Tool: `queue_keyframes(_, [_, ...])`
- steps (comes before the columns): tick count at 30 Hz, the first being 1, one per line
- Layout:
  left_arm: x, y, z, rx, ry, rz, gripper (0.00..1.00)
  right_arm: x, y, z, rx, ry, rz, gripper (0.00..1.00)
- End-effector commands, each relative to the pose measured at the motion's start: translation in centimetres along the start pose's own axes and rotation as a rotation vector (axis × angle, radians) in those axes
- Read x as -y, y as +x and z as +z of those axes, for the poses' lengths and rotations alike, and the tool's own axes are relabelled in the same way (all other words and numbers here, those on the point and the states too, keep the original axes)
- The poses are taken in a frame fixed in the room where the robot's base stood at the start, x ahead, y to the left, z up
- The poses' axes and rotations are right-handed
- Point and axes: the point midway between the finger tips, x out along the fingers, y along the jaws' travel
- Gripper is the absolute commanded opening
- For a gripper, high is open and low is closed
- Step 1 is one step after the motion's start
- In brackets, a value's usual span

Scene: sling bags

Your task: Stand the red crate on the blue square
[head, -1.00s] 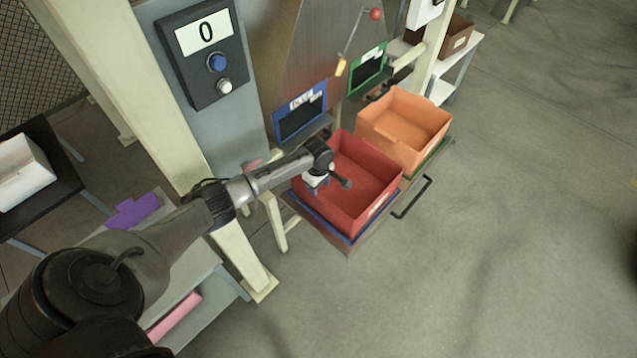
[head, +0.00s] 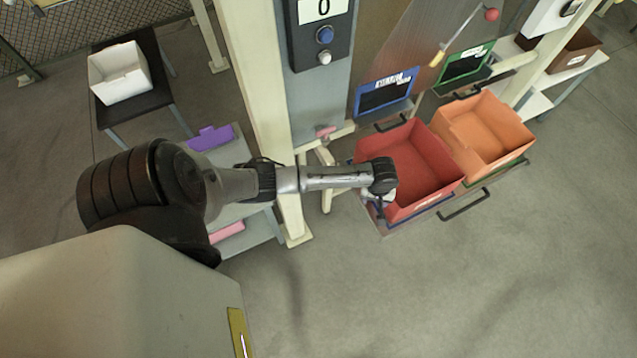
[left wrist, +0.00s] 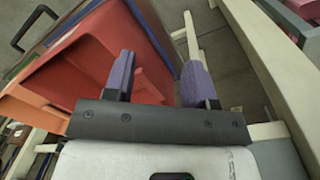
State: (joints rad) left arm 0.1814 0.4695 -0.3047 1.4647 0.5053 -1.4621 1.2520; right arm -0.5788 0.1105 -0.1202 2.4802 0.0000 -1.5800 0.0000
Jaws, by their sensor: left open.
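The red crate (head: 428,160) stands upright and open-topped on the shelf at centre right of the head view. A strip of the blue square (head: 432,204) shows along its front lower edge; the crate hides the rest. My left gripper (head: 376,208) is at the crate's near left corner, partly hidden by its own wrist. In the left wrist view its two purple fingers (left wrist: 157,72) are apart, with the red crate (left wrist: 88,62) beside and behind the left finger. I cannot tell whether they touch it. My right gripper is not in view.
An orange crate (head: 490,125) stands right of the red one, over a green edge. Black handles (head: 464,206) stick out in front. A cream post (head: 262,90) and a button panel (head: 322,35) stand left. The floor in front is clear.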

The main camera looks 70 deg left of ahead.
Motion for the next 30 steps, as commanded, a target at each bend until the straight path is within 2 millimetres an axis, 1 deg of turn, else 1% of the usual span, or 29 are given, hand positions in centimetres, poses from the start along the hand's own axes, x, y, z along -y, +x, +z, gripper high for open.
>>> queue_keyframes(1, [0.8, 0.2, 4.1, 0.009, 0.148, 0.022, 0.51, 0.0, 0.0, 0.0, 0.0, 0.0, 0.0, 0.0])
queue_keyframes(2, [1.3, 0.1, 6.0, 0.006, 0.237, 0.036, 0.51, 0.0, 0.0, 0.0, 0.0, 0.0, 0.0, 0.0])
queue_keyframes(3, [1.9, -0.4, 8.4, -0.002, 0.352, 0.057, 0.51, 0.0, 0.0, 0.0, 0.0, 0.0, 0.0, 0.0])
queue_keyframes(5, [3.1, -1.4, 11.6, -0.021, 0.51, 0.086, 0.51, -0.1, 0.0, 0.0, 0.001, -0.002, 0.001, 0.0])
queue_keyframes(6, [4.0, -2.3, 13.5, -0.035, 0.605, 0.103, 0.51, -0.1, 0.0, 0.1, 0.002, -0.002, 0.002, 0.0])
queue_keyframes(8, [5.4, -3.8, 15.8, -0.064, 0.73, 0.124, 0.51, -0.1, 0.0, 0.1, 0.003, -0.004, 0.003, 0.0])
queue_keyframes(9, [6.3, -4.8, 17.1, -0.085, 0.805, 0.135, 0.51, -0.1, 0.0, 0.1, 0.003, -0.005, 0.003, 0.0])
queue_keyframes(12, [8.6, -7.5, 19.4, -0.136, 0.955, 0.147, 0.51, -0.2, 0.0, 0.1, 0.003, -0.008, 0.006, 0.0])
queue_keyframes(15, [10.5, -9.9, 20.8, -0.182, 1.062, 0.143, 0.51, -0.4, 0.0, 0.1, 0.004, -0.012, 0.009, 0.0])
queue_keyframes(18, [11.9, -11.7, 21.5, -0.217, 1.132, 0.132, 0.51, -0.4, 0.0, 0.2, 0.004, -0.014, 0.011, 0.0])
queue_keyframes(21, [12.7, -12.8, 21.8, -0.239, 1.174, 0.123, 0.51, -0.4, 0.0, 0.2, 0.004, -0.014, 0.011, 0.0])
queue_keyframes(24, [13.1, -13.4, 22.0, -0.249, 1.194, 0.117, 0.51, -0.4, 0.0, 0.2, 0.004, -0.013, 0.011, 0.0])
queue_keyframes(30, [13.2, -13.4, 22.0, -0.251, 1.2, 0.116, 0.51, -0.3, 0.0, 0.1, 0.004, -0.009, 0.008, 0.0])
